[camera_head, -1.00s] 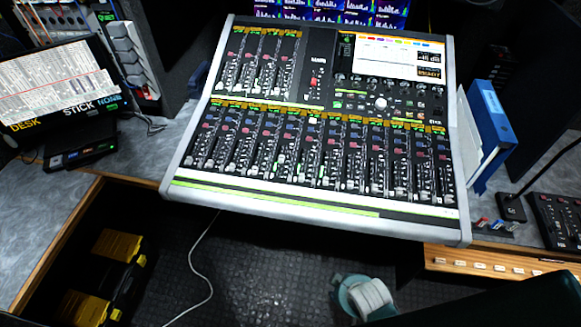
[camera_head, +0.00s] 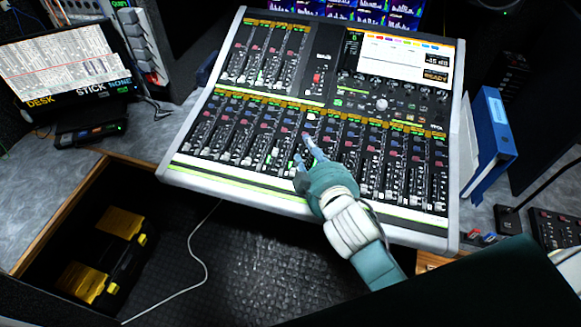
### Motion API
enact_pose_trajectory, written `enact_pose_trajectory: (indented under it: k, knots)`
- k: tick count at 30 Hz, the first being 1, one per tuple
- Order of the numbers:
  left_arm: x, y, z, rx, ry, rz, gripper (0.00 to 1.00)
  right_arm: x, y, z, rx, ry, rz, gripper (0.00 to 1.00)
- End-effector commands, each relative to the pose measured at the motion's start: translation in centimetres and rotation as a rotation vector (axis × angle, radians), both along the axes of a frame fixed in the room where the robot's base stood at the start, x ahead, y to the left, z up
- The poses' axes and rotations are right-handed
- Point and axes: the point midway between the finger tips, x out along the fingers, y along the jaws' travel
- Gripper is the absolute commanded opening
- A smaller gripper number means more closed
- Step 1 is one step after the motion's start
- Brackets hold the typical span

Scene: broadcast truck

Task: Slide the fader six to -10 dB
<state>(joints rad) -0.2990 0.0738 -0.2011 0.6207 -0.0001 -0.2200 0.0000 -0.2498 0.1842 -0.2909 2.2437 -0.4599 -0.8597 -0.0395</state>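The mixing console (camera_head: 250,200) stands on the desk, with a short upper bank and a long lower bank of faders. My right gripper (camera_head: 302,147) reaches in from the lower right over the middle of the lower bank. Its two fingertips show apart, with nothing visible between them. They hide part of the strips near the middle, where fader six seems to be. I cannot read the fader labels or tell whether a fingertip touches a cap. The console's screen (camera_head: 400,60) has a small dB readout (camera_head: 437,60) at its right, too small to read surely. My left gripper is not in view.
A blue binder (camera_head: 496,130) stands close to the console's right side. A small control panel (camera_head: 553,228) sits at the far right. A monitor (camera_head: 62,75) stands at the left. A yellow and black case (camera_head: 105,255) lies below the desk.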

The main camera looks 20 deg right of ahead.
Motion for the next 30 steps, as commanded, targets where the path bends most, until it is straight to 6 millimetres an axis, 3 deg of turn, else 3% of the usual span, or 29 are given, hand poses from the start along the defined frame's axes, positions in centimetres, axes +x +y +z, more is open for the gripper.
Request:
enact_pose_trajectory:
  k: [1, 4, 6, 8, 9, 12, 14, 16, 18, 20, 21, 23, 24, 25, 27, 30]
  knots:
    - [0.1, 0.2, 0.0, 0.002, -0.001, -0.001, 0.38, 1.9, 1.0, 2.7, -0.052, -0.099, 0.042, 0.38]
    - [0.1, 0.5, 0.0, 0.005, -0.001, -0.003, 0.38, 5.0, 4.3, 9.1, -0.184, -0.33, 0.152, 0.38]
    - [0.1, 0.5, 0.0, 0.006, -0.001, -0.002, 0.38, 6.3, 8.2, 14.5, -0.315, -0.529, 0.266, 0.38]
    - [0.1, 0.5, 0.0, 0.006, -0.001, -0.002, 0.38, 6.3, 12.6, 18.7, -0.448, -0.71, 0.388, 0.38]
    - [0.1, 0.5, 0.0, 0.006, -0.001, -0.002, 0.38, 5.7, 15.8, 20.8, -0.544, -0.826, 0.478, 0.38]
    - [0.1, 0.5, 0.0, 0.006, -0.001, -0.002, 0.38, 2.9, 23.8, 23.0, -0.799, -1.082, 0.729, 0.38]
    - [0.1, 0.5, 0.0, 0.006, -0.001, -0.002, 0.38, 0.9, 27.9, 22.2, -0.964, -1.207, 0.897, 0.38]
    - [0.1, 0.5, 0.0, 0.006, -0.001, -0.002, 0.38, -1.3, 31.5, 19.1, -1.163, -1.316, 1.114, 0.38]
    - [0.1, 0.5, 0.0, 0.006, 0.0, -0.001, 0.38, -2.6, 33.2, 14.6, -1.37, -1.375, 1.349, 0.38]
    - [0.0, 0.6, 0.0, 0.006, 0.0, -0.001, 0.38, -2.9, 32.8, 10.0, -1.551, -1.378, 1.565, 0.38]
    - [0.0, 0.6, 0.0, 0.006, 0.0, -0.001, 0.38, -2.6, 31.6, 6.9, -1.667, -1.35, 1.717, 0.38]
    - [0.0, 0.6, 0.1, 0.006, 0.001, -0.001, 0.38, -1.5, 28.4, 2.6, -1.834, -1.254, 1.949, 0.38]
    - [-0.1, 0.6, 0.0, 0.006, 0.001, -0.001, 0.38, -0.5, 25.5, 0.3, -1.932, -1.159, 2.101, 0.38]
    - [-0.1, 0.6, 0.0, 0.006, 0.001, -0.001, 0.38, 0.4, 23.1, -1.0, 1.969, 1.058, -2.175, 0.38]
    - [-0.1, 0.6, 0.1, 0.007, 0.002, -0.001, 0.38, 2.3, 17.2, -2.9, 1.877, 0.741, -2.161, 0.38]
    - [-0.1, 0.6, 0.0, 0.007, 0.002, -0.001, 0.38, 4.1, 10.0, -3.2, 1.771, 0.407, -2.148, 0.38]
